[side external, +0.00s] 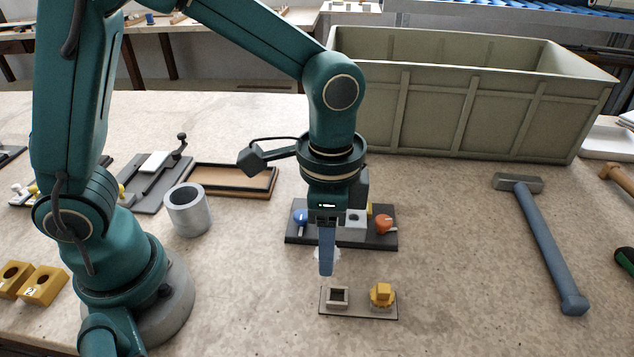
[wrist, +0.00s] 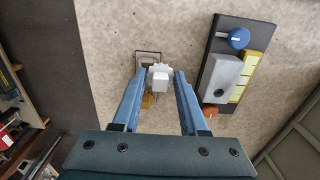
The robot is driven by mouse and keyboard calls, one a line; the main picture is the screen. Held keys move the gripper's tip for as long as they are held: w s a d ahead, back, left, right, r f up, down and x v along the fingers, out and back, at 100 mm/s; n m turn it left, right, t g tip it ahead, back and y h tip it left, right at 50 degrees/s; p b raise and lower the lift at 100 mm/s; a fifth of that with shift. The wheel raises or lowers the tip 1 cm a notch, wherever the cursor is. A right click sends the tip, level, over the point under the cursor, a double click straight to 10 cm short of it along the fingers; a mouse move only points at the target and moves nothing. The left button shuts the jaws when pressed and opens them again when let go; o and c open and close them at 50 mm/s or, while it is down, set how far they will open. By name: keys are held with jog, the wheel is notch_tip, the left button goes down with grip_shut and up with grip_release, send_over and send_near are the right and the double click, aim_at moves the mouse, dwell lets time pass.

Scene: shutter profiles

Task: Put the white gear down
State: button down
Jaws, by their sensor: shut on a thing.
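My gripper (side external: 326,270) points down above the table, in front of the dark panel, with its blue fingers shut on the white gear. The white gear (side external: 317,254) shows only as pale edges beside the finger in the side view. A small plate (side external: 358,314) with a square grey socket (side external: 338,297) and a yellow piece (side external: 381,295) lies nearer the camera.
The dark panel (side external: 293,238) bears a blue knob (side external: 300,216), a grey block (side external: 355,223) and an orange-red knob (side external: 384,223). A grey cylinder (side external: 187,211) stands left. A hammer (side external: 545,240) lies right. A large crate (side external: 470,109) stands behind. Table right of the plate is clear.

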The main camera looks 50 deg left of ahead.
jog(key=w+a+r+n, duration=0.2)
jog(key=a+r+n, duration=0.75)
jog(key=a, duration=0.45)
jog(key=w+a+m, duration=0.2)
jog(key=w+m, duration=0.3)
jog(key=m, duration=0.5)
jog(key=shift+n, duration=0.25)
jog(key=w+d+f, duration=0.1)
jog(key=d+f, duration=0.1)
jog(key=d, duration=0.1)
jog(key=d+f, duration=0.3)
jog(key=d, duration=0.1)
jog(key=w+d+f, duration=0.1)
jog(key=d+f, duration=0.1)
jog(key=d, duration=0.2)
jog(key=shift+w+d+f, duration=0.1)
jog(key=shift+w+f, duration=0.25)
jog(key=shift+f, duration=2.1)
